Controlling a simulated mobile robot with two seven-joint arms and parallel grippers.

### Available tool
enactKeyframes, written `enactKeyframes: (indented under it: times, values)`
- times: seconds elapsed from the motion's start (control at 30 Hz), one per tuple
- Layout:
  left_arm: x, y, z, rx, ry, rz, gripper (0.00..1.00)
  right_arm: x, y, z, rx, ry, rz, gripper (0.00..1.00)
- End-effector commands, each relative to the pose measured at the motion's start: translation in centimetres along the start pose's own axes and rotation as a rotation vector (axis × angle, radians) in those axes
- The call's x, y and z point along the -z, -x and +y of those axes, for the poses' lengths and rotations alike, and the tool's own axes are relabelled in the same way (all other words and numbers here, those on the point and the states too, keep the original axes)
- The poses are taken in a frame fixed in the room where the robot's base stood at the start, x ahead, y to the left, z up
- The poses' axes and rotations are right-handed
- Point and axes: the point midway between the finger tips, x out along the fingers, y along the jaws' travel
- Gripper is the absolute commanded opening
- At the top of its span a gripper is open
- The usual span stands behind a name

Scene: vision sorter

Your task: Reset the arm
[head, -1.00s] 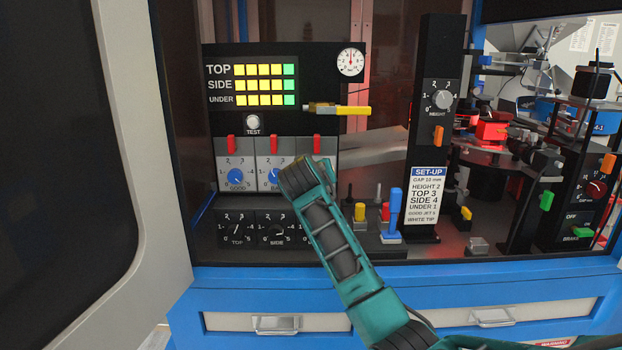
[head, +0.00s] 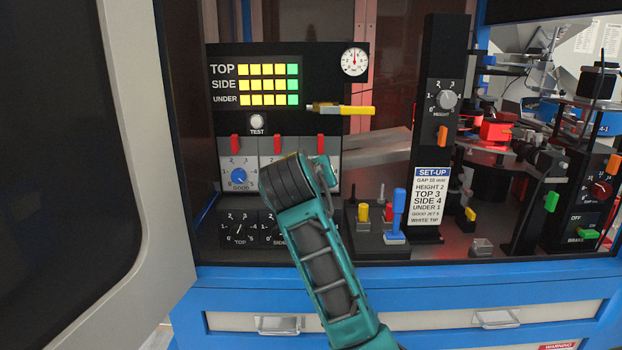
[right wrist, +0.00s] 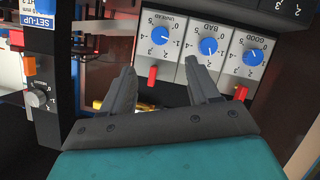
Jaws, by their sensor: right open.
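My right arm rises from the bottom of the head view, its end in front of the control panel (head: 222,120). Its fingers are hidden there. Blue dials marked GOOD (right wrist: 253,57) and BAD (right wrist: 209,46) and a third blue dial (right wrist: 160,35) show upside down beyond the fingertips. In the head view the GOOD dial (head: 239,176) is clear, while the arm covers the other two. My left gripper is not in view.
A yellow-tipped probe (head: 345,110) sticks out right of the panel. A blue lever (head: 397,213) and small coloured switches stand right of the arm. A black post with the HEIGHT dial (head: 446,99) is farther right. An open door (head: 165,200) is at left.

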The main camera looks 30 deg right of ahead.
Motion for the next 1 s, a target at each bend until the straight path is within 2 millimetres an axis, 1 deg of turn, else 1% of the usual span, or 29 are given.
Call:
enactKeyframes:
  times: [0.3, 0.37, 0.43, 0.47, 0.57, 0.6, 0.67, 0.7, 0.77, 0.8, 0.87, 0.9, 1.0]
  values:
    - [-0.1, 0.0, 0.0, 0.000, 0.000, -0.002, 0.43, -0.2, -0.1, -0.1, 0.003, 0.002, -0.003, 0.60]
    - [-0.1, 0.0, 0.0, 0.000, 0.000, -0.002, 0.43, -1.0, -0.1, -0.4, 0.013, 0.010, -0.012, 0.60]
    - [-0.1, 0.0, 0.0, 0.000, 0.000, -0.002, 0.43, -3.0, -0.2, -1.1, 0.040, 0.029, -0.037, 0.60]
    - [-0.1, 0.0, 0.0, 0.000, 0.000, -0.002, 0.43, -4.2, -0.2, -1.4, 0.055, 0.040, -0.052, 0.60]
    - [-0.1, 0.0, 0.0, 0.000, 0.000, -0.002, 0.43, -9.4, 0.2, -3.0, 0.129, 0.087, -0.118, 0.60]
    - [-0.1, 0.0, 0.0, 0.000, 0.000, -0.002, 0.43, -11.7, 0.5, -3.6, 0.164, 0.108, -0.149, 0.60]
    - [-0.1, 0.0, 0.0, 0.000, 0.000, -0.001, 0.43, -15.2, 1.3, -4.3, 0.219, 0.138, -0.196, 0.60]
    - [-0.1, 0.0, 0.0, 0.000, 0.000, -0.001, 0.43, -17.5, 2.0, -4.7, 0.255, 0.156, -0.228, 0.60]
    - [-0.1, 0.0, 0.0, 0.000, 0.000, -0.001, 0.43, -20.8, 3.2, -5.2, 0.308, 0.183, -0.277, 0.60]
    - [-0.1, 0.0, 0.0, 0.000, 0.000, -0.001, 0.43, -23.0, 4.1, -5.4, 0.344, 0.199, -0.310, 0.60]
    - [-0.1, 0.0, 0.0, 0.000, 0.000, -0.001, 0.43, -26.1, 5.7, -5.6, 0.399, 0.221, -0.361, 0.60]
    - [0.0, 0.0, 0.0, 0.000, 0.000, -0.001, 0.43, -28.1, 6.8, -5.7, 0.434, 0.235, -0.395, 0.60]
    - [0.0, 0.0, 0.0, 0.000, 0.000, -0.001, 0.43, -32.3, 9.8, -5.6, 0.516, 0.263, -0.472, 0.60]
